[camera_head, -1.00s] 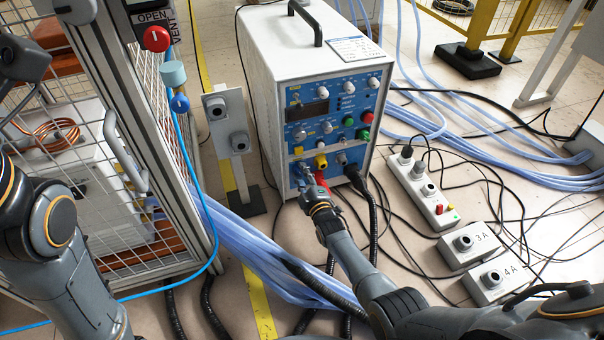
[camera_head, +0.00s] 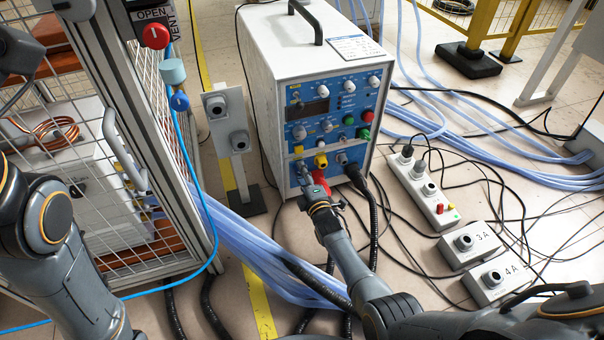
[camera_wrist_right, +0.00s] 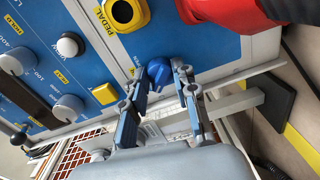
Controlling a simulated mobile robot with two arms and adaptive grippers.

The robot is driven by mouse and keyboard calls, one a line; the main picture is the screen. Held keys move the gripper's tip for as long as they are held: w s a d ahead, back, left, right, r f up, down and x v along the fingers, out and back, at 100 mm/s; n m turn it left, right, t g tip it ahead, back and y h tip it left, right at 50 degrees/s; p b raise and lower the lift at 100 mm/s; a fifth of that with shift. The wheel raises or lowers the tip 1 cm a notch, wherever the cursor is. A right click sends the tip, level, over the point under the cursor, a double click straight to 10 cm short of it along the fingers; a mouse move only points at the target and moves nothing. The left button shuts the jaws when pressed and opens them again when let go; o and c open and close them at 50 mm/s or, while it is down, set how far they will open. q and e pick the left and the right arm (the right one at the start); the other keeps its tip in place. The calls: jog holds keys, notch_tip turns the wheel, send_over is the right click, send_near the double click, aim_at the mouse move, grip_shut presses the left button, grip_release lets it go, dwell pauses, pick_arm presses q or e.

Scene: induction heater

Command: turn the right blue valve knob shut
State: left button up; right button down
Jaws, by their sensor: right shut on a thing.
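The blue valve knob (camera_wrist_right: 158,72) sits low on the blue front panel of the heater, between my right gripper's fingers in the right wrist view. My right gripper (camera_wrist_right: 160,84) is shut on this knob, with one finger on each side of it. In the head view my right gripper (camera_head: 308,180) reaches the lower left of the front panel of the white heater (camera_head: 268,85), and it hides the knob there. My left arm (camera_head: 50,240) comes in at the left edge, and its gripper does not show.
A red plug (camera_wrist_right: 225,10) and a yellow connector (camera_wrist_right: 124,12) lie close beside my right gripper. A black cable plug (camera_head: 354,173) is to its right. A mesh cabinet (camera_head: 140,185) stands to the left. Pale blue hoses (camera_head: 240,250) and dark cables cross the floor.

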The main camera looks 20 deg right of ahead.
jog(key=c, duration=1)
grip_release()
